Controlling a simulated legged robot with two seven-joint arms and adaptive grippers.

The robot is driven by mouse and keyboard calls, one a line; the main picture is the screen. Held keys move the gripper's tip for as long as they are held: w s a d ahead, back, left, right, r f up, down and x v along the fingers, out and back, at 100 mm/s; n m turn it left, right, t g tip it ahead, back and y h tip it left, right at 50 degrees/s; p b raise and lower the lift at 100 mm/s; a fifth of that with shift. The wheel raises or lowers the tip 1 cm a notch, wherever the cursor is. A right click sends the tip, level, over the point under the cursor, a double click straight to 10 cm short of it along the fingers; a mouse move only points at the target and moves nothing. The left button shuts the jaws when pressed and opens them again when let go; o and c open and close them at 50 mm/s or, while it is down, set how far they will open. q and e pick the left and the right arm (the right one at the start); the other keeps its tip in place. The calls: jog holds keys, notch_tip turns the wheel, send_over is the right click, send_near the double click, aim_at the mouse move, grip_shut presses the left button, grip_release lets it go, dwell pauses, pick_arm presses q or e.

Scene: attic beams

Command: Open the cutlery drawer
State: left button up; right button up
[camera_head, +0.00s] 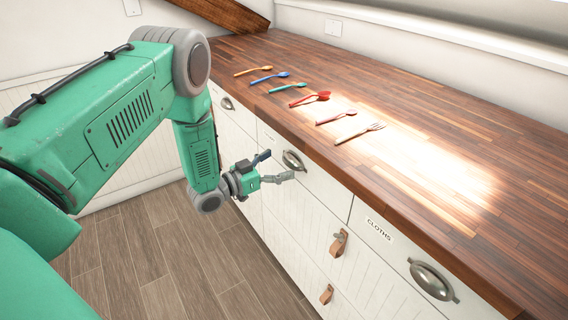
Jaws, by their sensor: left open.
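A white drawer (322,186) with a metal cup handle (293,160) is in the middle of the cabinet front, under the countertop, and looks shut. Its label is partly hidden and too small to read, so I cannot confirm that it is the cutlery drawer. My left gripper (277,166) is open and empty, just in front of this drawer and its cup handle. Its fingers are spread, one higher at the left and one lower at the right. I cannot tell whether a fingertip touches the front. My right gripper is out of view.
The drawer to the right is labelled CLOTHS (378,230) and has a cup handle (433,281). Leather pulls (339,243) sit lower down. Several colourful spoons (310,98) and a fork (360,133) lie on the wooden countertop (430,120). The plank floor (160,255) is clear.

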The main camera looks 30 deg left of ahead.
pick_arm(q)
jog(key=shift+x, duration=0.9)
jog(key=shift+d+r, duration=0.2)
jog(key=shift+d, duration=0.5)
jog(key=shift+a+f, duration=0.1)
jog(key=shift+a, duration=0.3)
jog(key=c, duration=1.6)
jog(key=shift+c, duration=0.2)
jog(key=shift+s+f, duration=0.1)
